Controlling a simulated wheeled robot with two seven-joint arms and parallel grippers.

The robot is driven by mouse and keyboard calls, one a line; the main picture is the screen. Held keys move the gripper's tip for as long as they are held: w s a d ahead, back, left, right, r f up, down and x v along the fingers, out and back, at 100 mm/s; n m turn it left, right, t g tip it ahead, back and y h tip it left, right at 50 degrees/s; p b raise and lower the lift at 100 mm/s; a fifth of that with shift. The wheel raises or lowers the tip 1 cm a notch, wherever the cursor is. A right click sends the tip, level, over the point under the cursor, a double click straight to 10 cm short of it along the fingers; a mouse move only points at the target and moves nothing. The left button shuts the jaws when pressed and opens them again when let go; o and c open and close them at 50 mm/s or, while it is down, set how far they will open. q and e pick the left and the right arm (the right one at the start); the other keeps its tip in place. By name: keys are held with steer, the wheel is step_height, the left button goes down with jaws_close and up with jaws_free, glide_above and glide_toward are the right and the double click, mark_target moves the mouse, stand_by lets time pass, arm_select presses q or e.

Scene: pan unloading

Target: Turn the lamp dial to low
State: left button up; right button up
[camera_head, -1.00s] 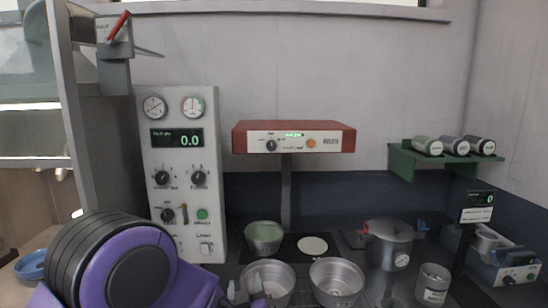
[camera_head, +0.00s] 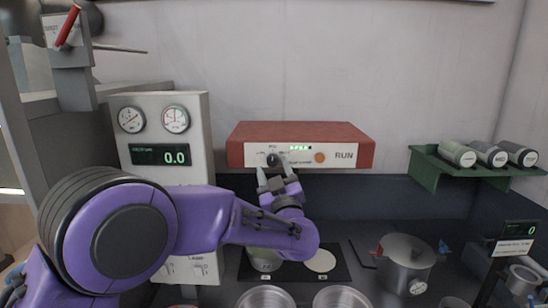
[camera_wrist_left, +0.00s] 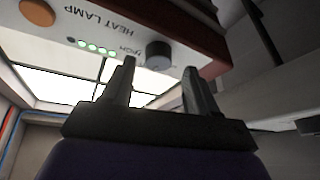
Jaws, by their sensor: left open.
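The dial's pointer setting is too small to read. My right gripper is not in view.
A tall white instrument panel (camera_head: 193,145) with gauges stands left of the lamp, partly behind my left arm. Pans (camera_head: 265,297) sit below. A lidded pot (camera_head: 404,252) stands right.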

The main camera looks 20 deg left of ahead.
arm_select(q)
steer(key=shift+w+a, duration=0.25)
steer(key=shift+w, duration=0.65)
steer(key=shift+s+d+r, duration=0.1)
steer(key=shift+s+r, duration=0.2)
steer(key=shift+s, duration=0.15)
steer(key=c, duration=1)
steer(key=shift+c, duration=0.2)
